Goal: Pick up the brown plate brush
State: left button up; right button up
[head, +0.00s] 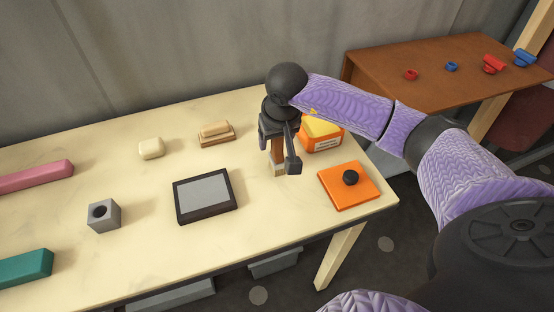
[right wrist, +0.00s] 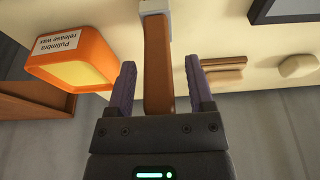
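The brown plate brush (head: 277,150) stands upright on the cream table, brown handle up, with a pale block-like end at the table. In the right wrist view its brown handle (right wrist: 158,70) runs between the two fingers, and its pale end shows at the top edge. My right gripper (head: 279,147) points down over the brush. In the right wrist view the gripper (right wrist: 158,85) is open, with a finger on each side of the handle and a gap on both sides. In the head view the gripper hides part of the handle. My left gripper is not in view.
An orange box labelled release wax (head: 322,136) stands close right of the brush. An orange plate with a black knob (head: 347,196) lies front right. A dark-framed grey plate (head: 205,196), a tan two-layer block (head: 216,137) and a cream block (head: 151,148) lie left.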

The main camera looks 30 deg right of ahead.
grip_shut()
notch_tip(320, 180, up, 10)
jog(key=shift+r+p, duration=0.1)
jog(key=shift+p, duration=1)
